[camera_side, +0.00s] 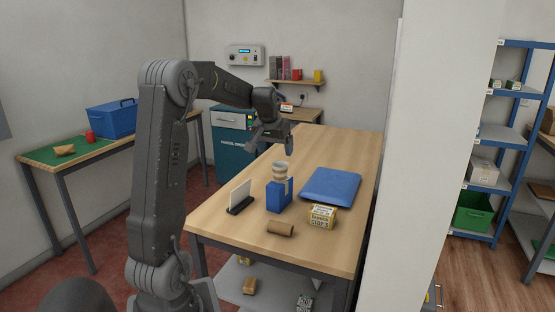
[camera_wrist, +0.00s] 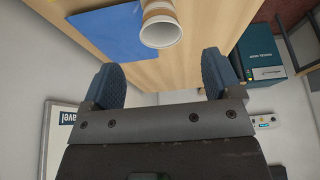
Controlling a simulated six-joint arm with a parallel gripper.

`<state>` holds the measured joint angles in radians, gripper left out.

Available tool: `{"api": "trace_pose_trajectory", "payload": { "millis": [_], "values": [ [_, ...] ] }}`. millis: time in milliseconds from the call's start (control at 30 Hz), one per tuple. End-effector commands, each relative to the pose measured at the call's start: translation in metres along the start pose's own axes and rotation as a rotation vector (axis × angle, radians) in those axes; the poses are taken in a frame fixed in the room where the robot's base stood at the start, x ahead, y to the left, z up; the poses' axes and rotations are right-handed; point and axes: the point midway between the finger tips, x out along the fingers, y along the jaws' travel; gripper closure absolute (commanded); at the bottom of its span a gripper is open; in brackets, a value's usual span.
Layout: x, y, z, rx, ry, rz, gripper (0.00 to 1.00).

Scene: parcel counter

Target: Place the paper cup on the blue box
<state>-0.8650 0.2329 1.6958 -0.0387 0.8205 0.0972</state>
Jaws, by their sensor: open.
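The paper cup (camera_side: 279,171), pale with brown bands, appears upright on top of the small blue box (camera_side: 273,197) on the wooden table. Whether its base sits fully on the box is hard to tell. My gripper (camera_side: 272,141) is above the cup, apart from it. In the wrist view my gripper (camera_wrist: 161,82) has its two dark blue fingers spread wide with nothing between them. The cup (camera_wrist: 160,28) shows there beyond the fingertips, its white open mouth toward the camera. The small blue box cannot be made out in the wrist view.
A flat blue parcel (camera_side: 330,186) lies right of the box. A yellow printed box (camera_side: 322,216), a brown cardboard roll (camera_side: 280,229) and a white card in a black stand (camera_side: 240,197) are close by. The table's far part (camera_side: 335,143) is clear.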

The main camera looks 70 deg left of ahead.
Motion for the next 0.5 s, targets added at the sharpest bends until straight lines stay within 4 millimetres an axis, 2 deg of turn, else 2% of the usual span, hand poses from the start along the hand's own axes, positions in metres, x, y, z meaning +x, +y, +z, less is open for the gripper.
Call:
{"api": "trace_pose_trajectory", "payload": {
  "millis": [167,267,367,400,467,500],
  "values": [
    [-0.017,0.004,0.002,0.006,0.001,0.002,0.16],
    [-0.032,0.027,0.015,0.049,0.008,0.02,0.16],
    [-0.06,0.072,0.047,0.138,0.022,0.058,0.16],
    [-0.074,0.092,0.067,0.186,0.03,0.079,0.16],
    [-0.093,0.12,0.102,0.262,0.04,0.113,0.16],
    [-0.106,0.135,0.127,0.312,0.047,0.136,0.16]
  ]
}}
